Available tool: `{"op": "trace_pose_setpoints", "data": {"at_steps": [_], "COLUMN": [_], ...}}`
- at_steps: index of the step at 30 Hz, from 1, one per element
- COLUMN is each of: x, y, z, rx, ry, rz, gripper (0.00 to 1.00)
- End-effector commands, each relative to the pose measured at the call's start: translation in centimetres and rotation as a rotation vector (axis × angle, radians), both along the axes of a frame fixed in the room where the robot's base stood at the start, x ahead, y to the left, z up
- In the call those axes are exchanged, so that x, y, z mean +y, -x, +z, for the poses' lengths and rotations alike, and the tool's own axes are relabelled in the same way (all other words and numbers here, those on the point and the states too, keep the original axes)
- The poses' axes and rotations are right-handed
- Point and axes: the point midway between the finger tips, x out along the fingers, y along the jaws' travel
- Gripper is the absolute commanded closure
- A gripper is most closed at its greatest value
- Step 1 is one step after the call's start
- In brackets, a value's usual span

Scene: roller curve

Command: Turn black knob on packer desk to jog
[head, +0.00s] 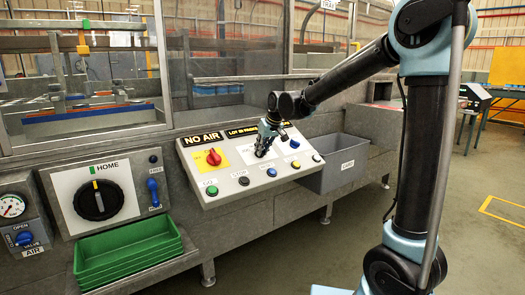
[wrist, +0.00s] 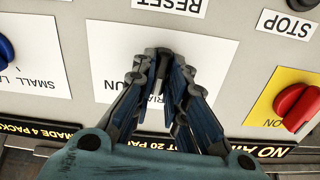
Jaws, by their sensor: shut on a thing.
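The packer desk (head: 225,165) has a sloped grey panel at the middle of the head view. My gripper (head: 263,150) is at the white plate on this panel, right of the red knob. In the wrist view the fingers of my gripper (wrist: 160,75) are closed around the black knob (wrist: 161,90) in the middle of the white plate (wrist: 108,45). Most of the knob is hidden by the fingers, and its pointing direction cannot be told. The plate's lettering is upside down in the wrist view and partly covered.
A red knob (head: 214,157) on a yellow plate sits left of my gripper. Several push buttons (head: 244,181) line the panel's front edge. A bigger black knob (head: 98,200) marked HOME, green trays (head: 130,245) and a grey bin (head: 340,165) stand around the desk.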

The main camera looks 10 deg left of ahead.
Motion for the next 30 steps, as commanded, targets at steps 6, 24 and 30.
{"op": "trace_pose_setpoints", "data": {"at_steps": [6,24,30], "x": [-0.31,-0.33,-0.32], "y": [0.02,-0.02,-0.04], "z": [-0.15,-0.14,-0.13], "rx": [-0.076,-0.272,-0.311], "ry": [0.072,0.239,0.272], "rz": [0.176,0.622,0.711], "gripper": [1.00,1.00,1.00]}}
